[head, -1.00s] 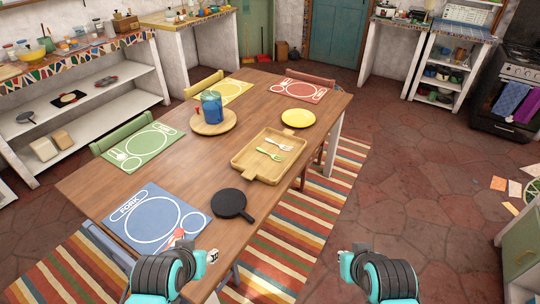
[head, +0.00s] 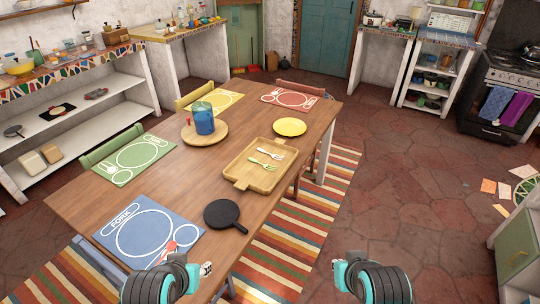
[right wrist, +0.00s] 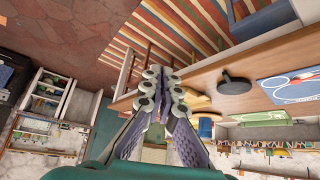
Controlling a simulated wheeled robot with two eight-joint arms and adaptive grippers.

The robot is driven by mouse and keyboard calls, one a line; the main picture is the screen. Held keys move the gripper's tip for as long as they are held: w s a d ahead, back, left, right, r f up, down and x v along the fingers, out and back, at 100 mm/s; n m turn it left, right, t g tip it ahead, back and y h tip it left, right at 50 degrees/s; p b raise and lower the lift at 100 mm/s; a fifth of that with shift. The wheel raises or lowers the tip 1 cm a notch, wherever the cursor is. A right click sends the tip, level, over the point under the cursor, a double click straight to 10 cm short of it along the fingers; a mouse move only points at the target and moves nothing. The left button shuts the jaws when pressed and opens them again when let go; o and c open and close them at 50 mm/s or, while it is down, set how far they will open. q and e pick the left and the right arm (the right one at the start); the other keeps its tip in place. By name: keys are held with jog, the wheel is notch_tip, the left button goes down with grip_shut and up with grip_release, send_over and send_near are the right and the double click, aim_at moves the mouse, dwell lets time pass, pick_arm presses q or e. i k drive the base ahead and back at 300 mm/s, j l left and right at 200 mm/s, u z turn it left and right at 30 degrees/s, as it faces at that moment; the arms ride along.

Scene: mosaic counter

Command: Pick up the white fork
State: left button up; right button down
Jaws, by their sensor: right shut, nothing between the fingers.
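The white fork (head: 270,153) lies on the wooden tray (head: 233,171) on the table. A green fork (head: 263,163) lies just in front of it on the same tray. My right gripper (right wrist: 166,75) shows in the right wrist view, shut and empty, pointing toward the table and clear of the forks. The tray shows partly behind its fingers in that view, and I cannot make out the white fork there. Both my arms show at the bottom of the head view, far from the tray.
A black pan (head: 222,214) lies in front of the tray, and a yellow plate (head: 290,127) behind it. A blue pitcher (head: 204,118) stands on a round board to the left. A red utensil (head: 168,250) lies on the blue placemat (head: 117,233).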

aim_at(258, 150)
jog(key=i+l, duration=0.4)
jog(key=i, duration=0.2)
jog(key=i+l, duration=0.4)
jog(key=i, duration=0.2)
jog(key=i+l+u, duration=0.95)
jog(key=l+u, duration=0.15)
jog(key=u, duration=0.3)
